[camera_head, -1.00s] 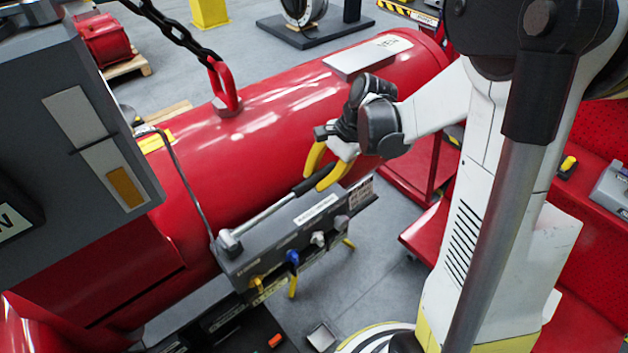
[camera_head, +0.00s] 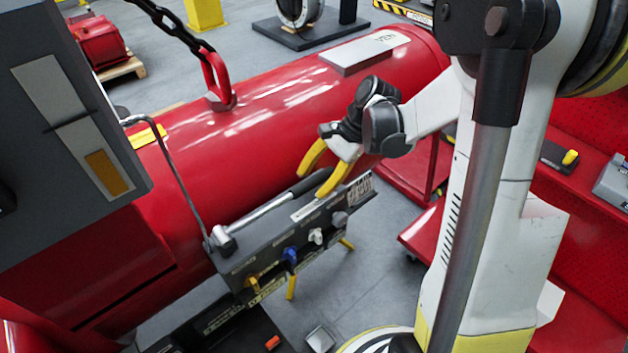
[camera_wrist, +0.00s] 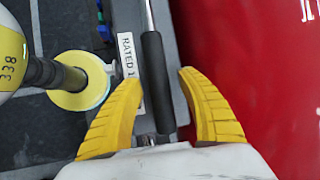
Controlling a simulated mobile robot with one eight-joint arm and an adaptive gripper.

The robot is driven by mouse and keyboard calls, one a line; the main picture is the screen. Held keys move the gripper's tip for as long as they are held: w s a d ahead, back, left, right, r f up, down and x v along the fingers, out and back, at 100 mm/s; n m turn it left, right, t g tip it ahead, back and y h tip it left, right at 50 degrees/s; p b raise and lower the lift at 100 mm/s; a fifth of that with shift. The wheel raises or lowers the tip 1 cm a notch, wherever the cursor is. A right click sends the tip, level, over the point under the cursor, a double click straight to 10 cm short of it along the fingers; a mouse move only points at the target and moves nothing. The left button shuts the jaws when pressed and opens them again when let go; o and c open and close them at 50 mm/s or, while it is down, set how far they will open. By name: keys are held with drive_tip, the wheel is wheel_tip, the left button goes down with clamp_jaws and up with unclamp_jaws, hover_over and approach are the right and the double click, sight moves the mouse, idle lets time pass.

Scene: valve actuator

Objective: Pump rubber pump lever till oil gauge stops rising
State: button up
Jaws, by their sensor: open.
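The pump lever (camera_head: 263,212) is a silver rod with a black rubber grip (camera_head: 311,182), lying low and slanted along the top of the grey valve block (camera_head: 275,258). My gripper (camera_head: 312,184) is open, with its yellow fingers on either side of the grip's end. In the wrist view, the black grip (camera_wrist: 157,85) runs between the spread fingertips (camera_wrist: 160,77), with gaps on both sides. The oil gauge (camera_head: 84,125) is a pale strip on the grey panel at the left. Amber oil (camera_head: 106,173) shows in its lower window.
A large red cylinder (camera_head: 275,130) lies right behind the lever. A chain with a red shackle (camera_head: 217,82) hangs above the cylinder. Grey floor (camera_head: 365,265) is open in front of the block.

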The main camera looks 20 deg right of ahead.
drive_tip(key=v, duration=1.2)
drive_tip(key=shift+a, duration=0.1)
drive_tip(key=s+a+f+n+t+h+b, duration=0.3)
drive_tip(key=s+a+n+b, duration=0.1)
drive_tip(key=s+n, duration=0.2)
drive_tip(key=s+a+f+n+t+h+b, duration=0.2)
drive_tip(key=s+a+n+t+h+b, duration=0.1)
drive_tip(key=s+n, duration=0.3)
drive_tip(key=shift+s+a+f+n+b, duration=0.2)
drive_tip(key=shift+a+f+n+b, duration=0.3)
drive_tip(key=shift+n, duration=0.4)
drive_tip(key=shift+a+r, duration=0.1)
